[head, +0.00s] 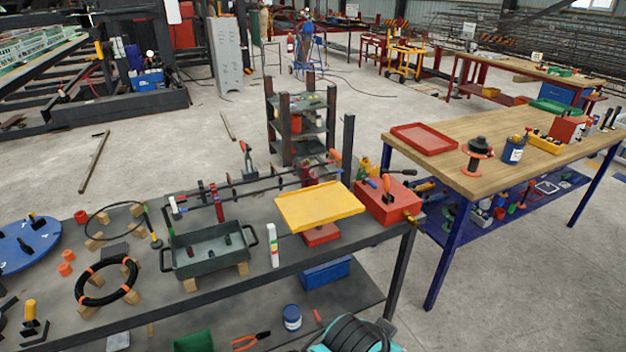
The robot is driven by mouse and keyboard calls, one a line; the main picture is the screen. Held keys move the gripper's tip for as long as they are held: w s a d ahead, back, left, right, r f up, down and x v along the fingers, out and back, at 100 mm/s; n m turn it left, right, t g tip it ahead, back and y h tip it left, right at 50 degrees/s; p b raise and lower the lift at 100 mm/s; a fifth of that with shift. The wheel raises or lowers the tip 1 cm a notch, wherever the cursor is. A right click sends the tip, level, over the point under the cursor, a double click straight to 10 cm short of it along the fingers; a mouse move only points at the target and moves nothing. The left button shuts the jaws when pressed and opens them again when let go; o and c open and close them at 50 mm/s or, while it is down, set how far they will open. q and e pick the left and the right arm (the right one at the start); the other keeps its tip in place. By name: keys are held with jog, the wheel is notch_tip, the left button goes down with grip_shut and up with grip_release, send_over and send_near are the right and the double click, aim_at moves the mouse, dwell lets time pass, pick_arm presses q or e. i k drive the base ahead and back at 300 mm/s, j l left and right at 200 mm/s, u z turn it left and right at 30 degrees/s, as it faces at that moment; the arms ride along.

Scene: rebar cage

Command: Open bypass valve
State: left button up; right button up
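No part clearly shows itself as the bypass valve. A red box (392,207) sits at the right end of the dark workbench, with an orange-handled lever (387,186) standing on its top. A small brass-coloured fitting (409,216) is at the box's right side. Behind the dark tray, a thin horizontal pipe assembly (250,188) runs along the bench with a red upright part (217,203) on it. Whether either holds the bypass valve, and its position, I cannot tell. Neither gripper is in view.
The dark workbench (265,262) also carries a dark two-handled tray (213,251), a yellow tray (319,205), a black cable coil (106,282) and a blue disc (22,243). A wooden-topped table (455,160) stands to the right.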

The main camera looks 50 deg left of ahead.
aim_at(370, 182)
jog(key=i+u, duration=0.2)
jog(key=u, duration=0.3)
jog(key=i+u, duration=0.2)
jog(key=u, duration=0.3)
jog(key=i+l+u, duration=0.15)
jog(key=u, duration=0.35)
jog(key=i+l+u, duration=0.1)
jog(key=l+u, duration=0.15)
jog(key=u, duration=0.2)
jog(key=i+l+u, duration=0.1)
jog(key=l, duration=0.25)
jog(key=i+l, duration=0.15)
jog(key=l, duration=0.2)
jog(key=i+l+u, duration=0.15)
jog(key=l, duration=0.15)
jog(key=i+l+u, duration=0.1)
jog(key=l, duration=0.25)
jog(key=i+l+u, duration=0.1)
jog(key=l, duration=0.3)
